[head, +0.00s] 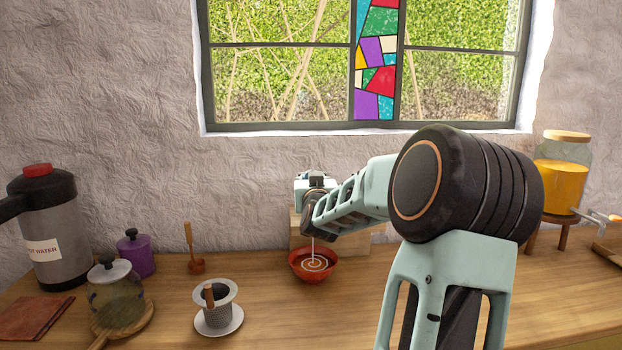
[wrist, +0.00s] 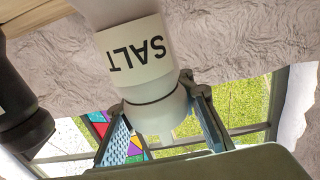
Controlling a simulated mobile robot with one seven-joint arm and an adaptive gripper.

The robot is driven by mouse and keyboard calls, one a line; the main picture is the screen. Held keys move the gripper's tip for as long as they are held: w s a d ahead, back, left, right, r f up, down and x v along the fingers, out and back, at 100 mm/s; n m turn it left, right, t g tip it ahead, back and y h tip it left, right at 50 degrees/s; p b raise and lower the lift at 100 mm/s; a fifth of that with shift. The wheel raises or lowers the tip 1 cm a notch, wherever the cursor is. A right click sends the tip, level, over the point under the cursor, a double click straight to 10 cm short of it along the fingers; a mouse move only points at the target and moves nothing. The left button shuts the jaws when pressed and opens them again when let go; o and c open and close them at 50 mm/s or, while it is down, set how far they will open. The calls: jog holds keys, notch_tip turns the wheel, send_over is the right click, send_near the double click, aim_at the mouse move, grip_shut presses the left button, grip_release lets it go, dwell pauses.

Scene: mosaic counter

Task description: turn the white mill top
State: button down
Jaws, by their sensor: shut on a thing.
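The white mill, with "SALT" in dark letters on its label (wrist: 135,48), appears upside down in the wrist view. Its smooth white top (wrist: 160,112) sits beyond a thin dark ring. My gripper (wrist: 163,126) is shut on the white mill top, with one finger on each side of it. A dark mill (wrist: 18,105) stands apart at the left of the wrist view. In the head view my own arm and wrist cover the place, so I cannot make out the white mill or the fingers there.
A red bowl (head: 298,275) with a white spiral sits below my wrist, in front of a wooden block (head: 300,222). A juice dispenser (head: 562,185) stands right.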

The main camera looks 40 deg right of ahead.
jog(key=shift+s+d+m+g+h+b, duration=0.15)
jog(key=shift+m+g+h+b, duration=0.4)
jog(key=shift+m+g+h, duration=0.35)
jog(key=shift+s+d+m+g+h+p, duration=0.15)
jog(key=shift+m+g+h, duration=0.2)
jog(key=shift+h, duration=0.15)
jog(key=shift+s+d+m+g+h+p, duration=0.1)
jog(key=shift+m+g+h+p, duration=0.05)
jog(key=shift+m+g+h, duration=0.3)
jog(key=shift+s+g+h+p, duration=0.1)
jog(key=shift+g+h+p, duration=0.2)
jog(key=shift+h, duration=0.05)
jog(key=shift+s+d+m+g+h+p, duration=0.15)
jog(key=shift+s+m+g+h+p, duration=0.5)
jog(key=shift+m+g+p, duration=1.9)
jog(key=shift+s+d+m+g+h+p, duration=0.2)
jog(key=shift+s+m+g+p, duration=1.2)
jog(key=shift+g, duration=1.85)
jog(key=shift+s+d+m+g+h+p, duration=0.15)
jog(key=shift+s+m+g+h+p, duration=0.3)
jog(key=shift+m+g+p, duration=2.1)
jog(key=shift+n+g+p, duration=0.3)
jog(key=shift+g+p, duration=0.1)
jog(key=shift+g, duration=0.15)
jog(key=c, duration=1.7)
grip_release()
jog(key=shift+a, duration=0.1)
